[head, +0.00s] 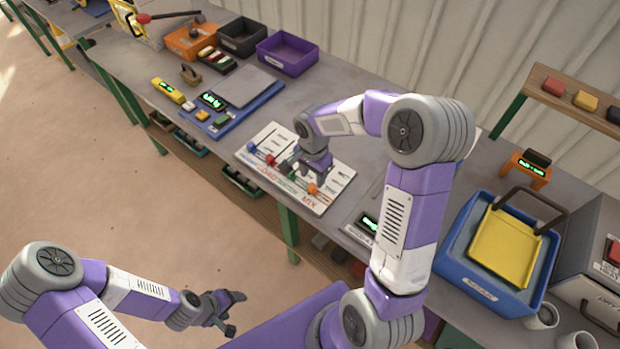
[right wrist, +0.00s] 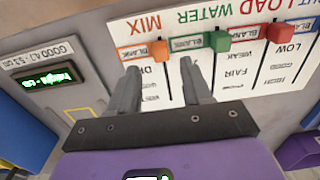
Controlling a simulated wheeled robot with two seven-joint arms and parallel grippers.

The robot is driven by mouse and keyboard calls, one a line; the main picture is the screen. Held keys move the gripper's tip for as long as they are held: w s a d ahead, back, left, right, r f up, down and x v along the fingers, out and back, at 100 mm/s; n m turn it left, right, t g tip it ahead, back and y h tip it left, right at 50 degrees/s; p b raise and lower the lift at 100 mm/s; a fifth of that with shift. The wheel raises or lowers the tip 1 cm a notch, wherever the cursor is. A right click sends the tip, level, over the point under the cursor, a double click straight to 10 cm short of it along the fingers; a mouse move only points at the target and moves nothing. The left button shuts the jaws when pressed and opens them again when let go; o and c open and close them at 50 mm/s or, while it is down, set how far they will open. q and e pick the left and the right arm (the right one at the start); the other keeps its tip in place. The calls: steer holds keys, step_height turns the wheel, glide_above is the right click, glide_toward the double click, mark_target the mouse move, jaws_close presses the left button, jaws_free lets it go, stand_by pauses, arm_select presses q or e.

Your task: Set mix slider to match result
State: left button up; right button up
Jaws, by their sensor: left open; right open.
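The slider board (head: 330,199) is white, with LOAD, WATER and MIX columns. The orange mix slider (right wrist: 160,51) sits at the MIX end of its track, beside a BLANK label; it also shows in the head view (head: 313,189). My right gripper (right wrist: 163,78) is open above the board, pointing down, its fingertips near the orange slider with nothing between them. The lower labels of the MIX column are partly hidden by its fingers. My left gripper (head: 228,311) is open and empty, off the table at lower left.
Beside the mix slider are the green water slider (right wrist: 222,39) and red load slider (right wrist: 279,32). A small green-lit display (right wrist: 57,76) stands next to the board, its text hard to read. A blue tray (head: 450,238) with a yellow plate stands to the right.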

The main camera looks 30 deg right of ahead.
mark_target(312, 185)
step_height(312, 185, down, 5)
steer(key=shift+c, duration=0.2)
jaws_close()
stand_by(0.3)
steer(key=shift+w, duration=0.1)
